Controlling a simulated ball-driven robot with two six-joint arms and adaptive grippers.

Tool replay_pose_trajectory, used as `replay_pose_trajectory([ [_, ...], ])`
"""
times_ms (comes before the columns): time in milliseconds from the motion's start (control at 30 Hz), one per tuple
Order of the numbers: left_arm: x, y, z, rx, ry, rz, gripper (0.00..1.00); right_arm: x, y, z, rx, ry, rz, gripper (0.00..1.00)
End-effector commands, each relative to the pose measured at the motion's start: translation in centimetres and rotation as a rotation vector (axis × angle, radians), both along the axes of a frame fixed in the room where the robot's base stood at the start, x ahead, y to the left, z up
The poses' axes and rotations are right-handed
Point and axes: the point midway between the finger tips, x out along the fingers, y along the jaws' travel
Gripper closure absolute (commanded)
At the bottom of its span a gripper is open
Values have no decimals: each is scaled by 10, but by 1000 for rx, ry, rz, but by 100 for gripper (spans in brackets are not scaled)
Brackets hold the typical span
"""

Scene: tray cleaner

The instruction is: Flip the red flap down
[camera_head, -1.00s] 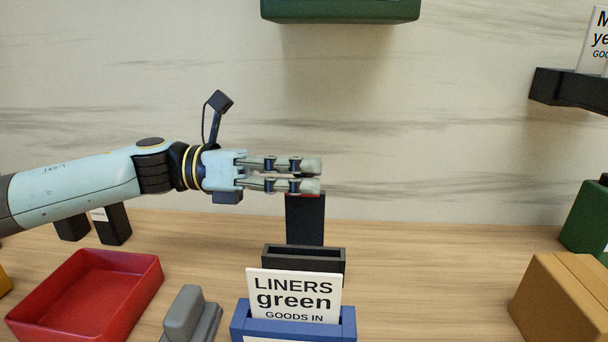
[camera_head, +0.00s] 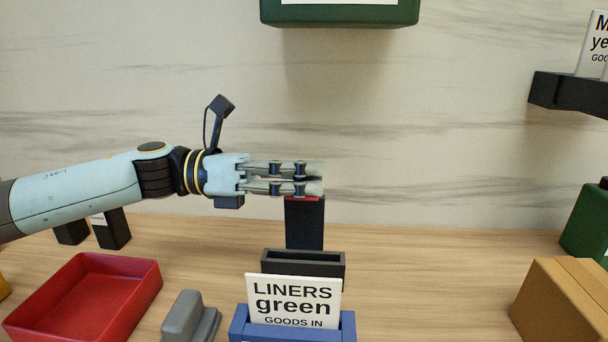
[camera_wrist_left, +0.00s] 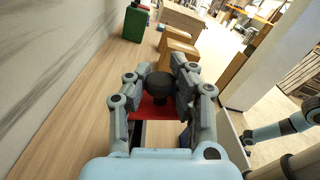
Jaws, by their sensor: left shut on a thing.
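The red flap (camera_wrist_left: 152,108) shows in the left wrist view as a flat red plate between and below my fingers. In the head view only a thin red strip (camera_head: 304,199) of it shows at the top of a black upright post (camera_head: 304,225). My left gripper (camera_head: 314,178) is level just above that post, its fingers close together. In the left wrist view my left gripper (camera_wrist_left: 157,78) has its fingers on both sides of a dark round knob (camera_wrist_left: 159,86) over the flap, and is shut on it.
A black open holder (camera_head: 303,262) and a blue holder (camera_head: 293,331) with a "LINERS green" card (camera_head: 293,301) stand in front of the post. A red tray (camera_head: 30,325) and a grey block (camera_head: 184,315) are at left. A tan box (camera_head: 560,305) and a green container (camera_head: 588,222) are at right.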

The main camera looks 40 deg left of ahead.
Motion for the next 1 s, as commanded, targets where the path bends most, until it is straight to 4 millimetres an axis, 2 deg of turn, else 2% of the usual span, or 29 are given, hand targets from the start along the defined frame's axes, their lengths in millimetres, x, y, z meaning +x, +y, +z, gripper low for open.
replay_pose_trajectory([
  [300, -9, -5, -12, 142, -228, -2, 100, -2, 0, -16, 0, 3, 0, 100],
  [633, -10, -5, -11, 156, -252, -3, 100, -2, 0, -15, 0, 3, 0, 100],
  [667, -10, -5, -11, 156, -252, -3, 76, -2, 0, -15, 0, 3, 0, 100],
  [700, -10, -5, -11, 156, -252, -3, 71, -2, 0, -15, 0, 3, 0, 100],
  [867, -9, -5, -11, 155, -252, -1, 50, -2, 0, -15, 0, 3, 0, 100],
  [1000, -9, -5, -10, 155, -252, -1, 50, -2, 0, -15, 0, 3, 0, 100],
])
